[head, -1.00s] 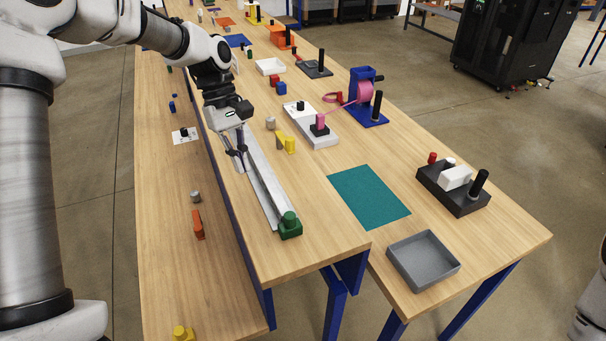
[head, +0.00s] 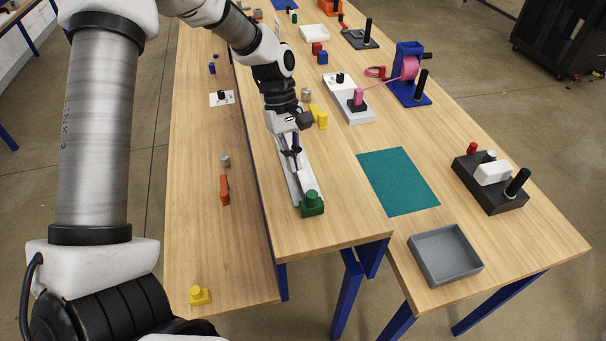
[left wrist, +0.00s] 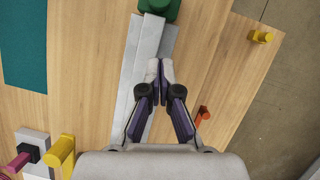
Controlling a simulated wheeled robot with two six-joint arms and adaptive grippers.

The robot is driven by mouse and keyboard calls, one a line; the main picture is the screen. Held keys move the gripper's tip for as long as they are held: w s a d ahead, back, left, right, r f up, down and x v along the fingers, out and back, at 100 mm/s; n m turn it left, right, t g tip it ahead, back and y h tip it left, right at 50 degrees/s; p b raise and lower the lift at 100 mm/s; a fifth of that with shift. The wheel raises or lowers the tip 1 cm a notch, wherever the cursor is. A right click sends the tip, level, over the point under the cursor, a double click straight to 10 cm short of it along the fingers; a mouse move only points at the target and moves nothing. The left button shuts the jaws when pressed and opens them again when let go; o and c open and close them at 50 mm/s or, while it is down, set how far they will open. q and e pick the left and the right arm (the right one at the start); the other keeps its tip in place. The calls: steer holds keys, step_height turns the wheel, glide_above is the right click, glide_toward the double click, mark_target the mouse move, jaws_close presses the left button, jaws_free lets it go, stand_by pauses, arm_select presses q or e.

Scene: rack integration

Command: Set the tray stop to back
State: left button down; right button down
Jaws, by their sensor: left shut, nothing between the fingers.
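A green block with a round knob (head: 311,203) sits at the near end of a long grey metal rail (head: 306,184) on the raised bench. I cannot tell from its look whether this is the tray stop. My left gripper (head: 297,168) is over the rail, short of the green block, with its fingertips together and nothing held. In the left wrist view the closed fingertips (left wrist: 160,70) are over the rail's right side, and the green block (left wrist: 160,8) is beyond them at the top edge. Contact with the rail cannot be told. My right gripper is not in view.
A teal mat (head: 398,181), a grey tray (head: 445,255) and a black fixture (head: 490,182) lie right. The lower left bench holds an orange piece (head: 224,190) and a yellow piece (head: 200,295).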

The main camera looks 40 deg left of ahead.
mark_target(306, 191)
arm_select(q)
steer(key=shift+s+x, duration=0.25)
steer(key=shift+x, duration=0.7)
steer(key=d, duration=0.1)
steer(key=d+p, duration=0.1)
steer(key=shift+s+d+r, duration=0.1)
steer(key=shift+s+d, duration=0.25)
steer(key=shift+d, duration=0.35)
steer(key=shift+s+d, duration=0.2)
steer(key=shift+s, duration=0.15)
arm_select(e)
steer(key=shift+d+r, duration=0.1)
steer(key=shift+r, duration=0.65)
arm_select(q)
steer(key=shift+a, duration=0.1)
